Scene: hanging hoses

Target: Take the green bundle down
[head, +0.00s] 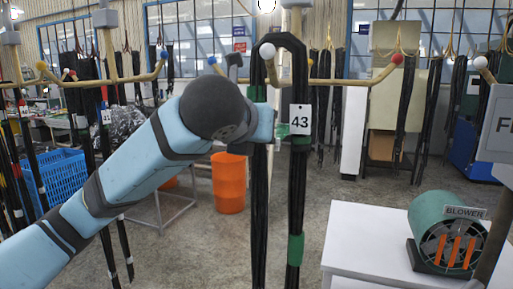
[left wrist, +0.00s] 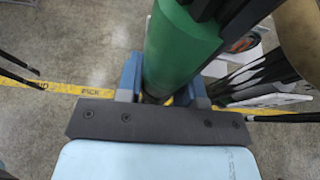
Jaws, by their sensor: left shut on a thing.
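The green bundle is a loop of black hoses (head: 297,190) with green bands. It hangs over a wooden hook arm with a white ball end (head: 267,51), and a white tag reading 43 (head: 300,121) is on its right strand. My left arm reaches in from the left to the bundle's left strand; its fingertips are largely hidden in the head view. In the left wrist view, my left gripper (left wrist: 163,88) is shut around the bundle at a green band (left wrist: 181,45). My right gripper is not in view.
A white cabinet (head: 345,245) with a green blower (head: 445,230) stands at the lower right. An orange bin (head: 229,183) is on the floor behind. Other hose bundles hang on racks left (head: 104,140) and right (head: 405,110). A blue crate (head: 55,180) is at the left.

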